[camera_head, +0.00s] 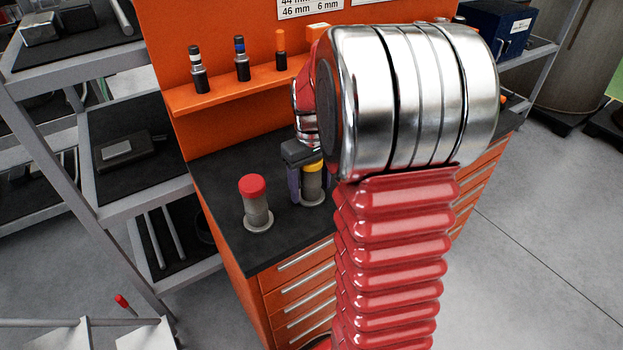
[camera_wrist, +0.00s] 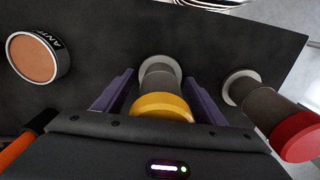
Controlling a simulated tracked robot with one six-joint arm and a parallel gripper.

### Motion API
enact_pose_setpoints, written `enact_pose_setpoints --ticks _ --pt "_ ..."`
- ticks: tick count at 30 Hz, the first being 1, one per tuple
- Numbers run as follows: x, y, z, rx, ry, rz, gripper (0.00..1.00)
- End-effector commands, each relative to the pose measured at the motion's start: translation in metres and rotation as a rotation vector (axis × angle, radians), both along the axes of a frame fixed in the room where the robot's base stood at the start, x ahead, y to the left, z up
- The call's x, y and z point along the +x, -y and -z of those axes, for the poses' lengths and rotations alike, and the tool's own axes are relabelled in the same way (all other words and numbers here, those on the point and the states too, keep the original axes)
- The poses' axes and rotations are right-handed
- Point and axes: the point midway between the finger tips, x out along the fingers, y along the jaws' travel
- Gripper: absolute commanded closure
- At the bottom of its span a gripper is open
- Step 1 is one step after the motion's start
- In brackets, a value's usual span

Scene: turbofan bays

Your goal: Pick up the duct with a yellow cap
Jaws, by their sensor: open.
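The duct with a yellow cap (camera_head: 312,183) stands upright on the dark top of the orange workbench (camera_head: 214,200). It is a grey cylinder with a pale base flange, and my arm partly hides it in the head view. My gripper (camera_head: 306,190) is open at this duct. In the wrist view the yellow-capped duct (camera_wrist: 161,100) is between the two purple fingers of my gripper (camera_wrist: 158,92), with a dark gap visible on each side. A similar duct with a red cap (camera_head: 255,203) stands to its left in the head view, and to its right in the wrist view (camera_wrist: 275,115).
A round tin with an orange-brown top (camera_wrist: 36,57) sits on the bench left of the gripper in the wrist view. An orange shelf (camera_head: 225,90) behind the bench holds several small dark cylinders. A grey shelving rack (camera_head: 140,190) stands at left.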

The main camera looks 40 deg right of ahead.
Motion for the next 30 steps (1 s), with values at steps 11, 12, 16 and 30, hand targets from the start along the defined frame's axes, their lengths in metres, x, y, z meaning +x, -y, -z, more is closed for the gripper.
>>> enact_pose_setpoints --ticks 11,12,16,30 --pt "0.0002 -0.0002 -0.0003 0.0 0.0 -0.001 0.48" --pt "0.0002 -0.0003 -0.0003 0.0 0.0 -0.001 0.5" --pt "0.0002 -0.0003 -0.0003 0.0 0.0 -0.001 0.6" --pt "0.0005 -0.0003 -0.0008 0.0 0.001 -0.001 0.85"
